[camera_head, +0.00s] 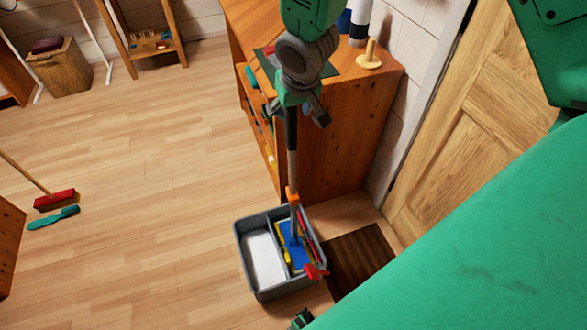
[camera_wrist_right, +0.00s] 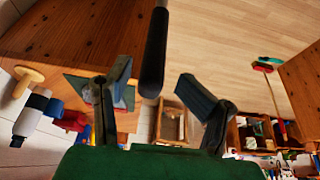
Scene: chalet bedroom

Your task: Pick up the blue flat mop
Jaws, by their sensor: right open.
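The blue flat mop (camera_head: 291,168) stands upright, its blue head in the right compartment of a two-part grey bin (camera_head: 243,262). Its handle is grey with a black grip at the top and an orange part lower down. My right gripper (camera_head: 300,110) is at the top of the handle in the head view. In the right wrist view the gripper (camera_wrist_right: 158,80) is open, and the black grip of the mop (camera_wrist_right: 155,52) shows between the spread fingers, with gaps on both sides. I cannot tell the depth exactly. My left gripper is not clearly visible.
A wooden cabinet (camera_head: 345,135) stands close behind the handle, with a wooden peg stand (camera_head: 369,56) on top. A brown mat (camera_head: 358,262) and a door (camera_head: 480,120) are to the right. A red broom (camera_head: 55,199) is left.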

